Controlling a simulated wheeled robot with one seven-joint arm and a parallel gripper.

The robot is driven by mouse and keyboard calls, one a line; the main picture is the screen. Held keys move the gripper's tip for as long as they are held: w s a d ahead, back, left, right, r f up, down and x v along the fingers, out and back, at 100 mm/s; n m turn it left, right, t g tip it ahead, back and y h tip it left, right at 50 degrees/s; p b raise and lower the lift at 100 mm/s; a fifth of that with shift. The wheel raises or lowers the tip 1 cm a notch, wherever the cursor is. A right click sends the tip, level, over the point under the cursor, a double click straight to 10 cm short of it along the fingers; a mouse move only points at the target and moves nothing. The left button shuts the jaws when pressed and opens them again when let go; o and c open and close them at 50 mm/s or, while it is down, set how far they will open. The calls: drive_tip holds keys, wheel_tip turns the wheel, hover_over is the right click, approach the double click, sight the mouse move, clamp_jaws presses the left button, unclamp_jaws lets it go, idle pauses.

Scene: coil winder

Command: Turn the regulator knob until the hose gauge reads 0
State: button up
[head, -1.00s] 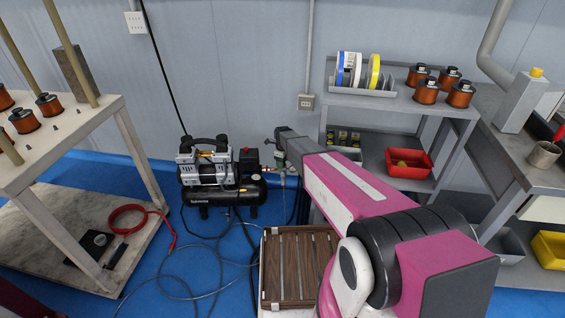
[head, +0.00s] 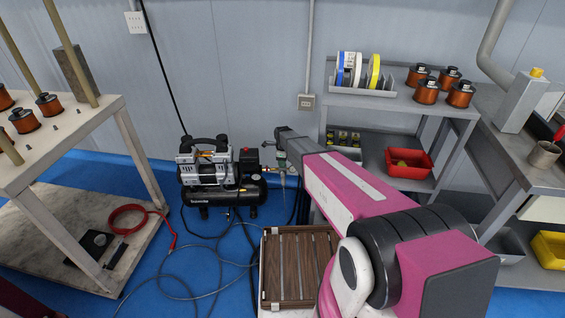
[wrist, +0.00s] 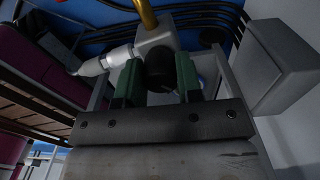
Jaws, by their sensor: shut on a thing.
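In the wrist view my gripper (wrist: 160,82) has its two green fingers on either side of a dark round regulator knob (wrist: 159,70) and is shut on it. The knob sits on a grey regulator body (wrist: 157,40) with a brass stem above it and a light fitting to the left. In the head view my gripper (head: 281,156) is beside the right end of the black air compressor (head: 222,172). The hose gauge face is not readable in either view.
A wooden slatted crate (head: 300,266) stands below my arm. Thin hoses lie on the blue floor (head: 205,265). A grey shelf unit (head: 395,97) with a red bin (head: 409,163) stands to the right, and a workbench (head: 70,135) to the left.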

drive_tip(key=n, duration=0.5)
drive_tip(key=shift+n, duration=0.3)
drive_tip(key=n, duration=1.1)
drive_tip(key=shift+n, duration=0.4)
drive_tip(key=n, duration=1)
drive_tip(key=shift+n, duration=0.4)
drive_tip(key=n, duration=1)
drive_tip(key=shift+n, duration=0.4)
drive_tip(key=n, duration=0.5)
drive_tip(key=shift+n, duration=0.3)
